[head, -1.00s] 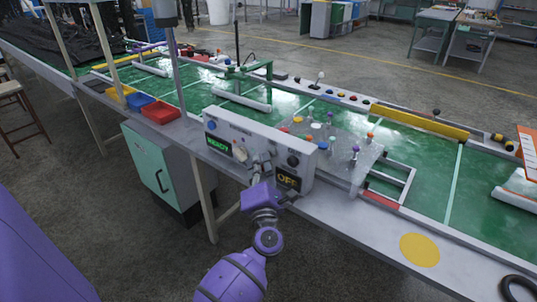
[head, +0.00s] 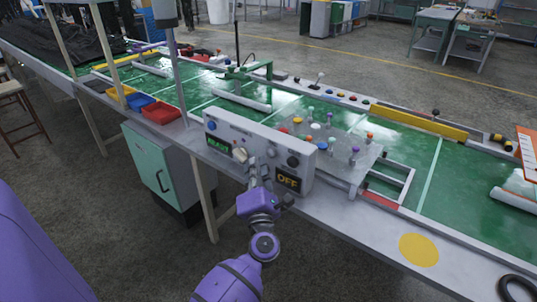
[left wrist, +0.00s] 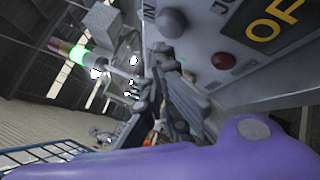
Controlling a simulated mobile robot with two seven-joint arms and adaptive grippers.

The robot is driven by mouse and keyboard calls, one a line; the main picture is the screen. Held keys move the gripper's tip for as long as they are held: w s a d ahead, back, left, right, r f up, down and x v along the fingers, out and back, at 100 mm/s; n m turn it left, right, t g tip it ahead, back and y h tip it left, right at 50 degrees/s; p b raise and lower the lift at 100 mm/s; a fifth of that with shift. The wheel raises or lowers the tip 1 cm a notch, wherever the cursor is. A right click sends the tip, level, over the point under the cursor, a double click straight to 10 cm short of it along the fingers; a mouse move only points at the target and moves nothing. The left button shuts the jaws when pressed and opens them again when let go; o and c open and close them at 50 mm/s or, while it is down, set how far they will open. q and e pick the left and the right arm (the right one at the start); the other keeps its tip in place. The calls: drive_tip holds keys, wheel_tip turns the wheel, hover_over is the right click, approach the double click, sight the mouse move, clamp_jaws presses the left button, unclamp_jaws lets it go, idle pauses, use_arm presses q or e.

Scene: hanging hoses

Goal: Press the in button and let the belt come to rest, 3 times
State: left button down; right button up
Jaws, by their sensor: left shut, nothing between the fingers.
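The green belt (head: 300,135) with light cross stripes runs behind a grey control box (head: 262,148). The box carries a green lit display (head: 218,143), an amber "OFF" display (head: 288,180) and several buttons. In the left wrist view, a grey round button (left wrist: 172,22) beside the "IN" label (left wrist: 149,12) sits just above my fingers, and a red button (left wrist: 223,61) is to their right. My left gripper (head: 256,170) is shut and empty in front of the box's middle. It also shows in the left wrist view (left wrist: 165,65); I cannot tell whether it touches the button. My right gripper is out of view.
A clear plate with coloured knobs (head: 335,145) stands behind the box. Yellow, blue and red bins (head: 161,112) sit to its left. A yellow disc (head: 419,249) and a black ring (head: 515,288) are on the table edge at right. A teal cabinet (head: 160,172) stands below.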

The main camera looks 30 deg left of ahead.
use_arm(q)
drive_tip(key=s+p, duration=0.1)
drive_tip(key=s, duration=0.4)
drive_tip(key=shift+a, duration=0.2)
idle(2.5)
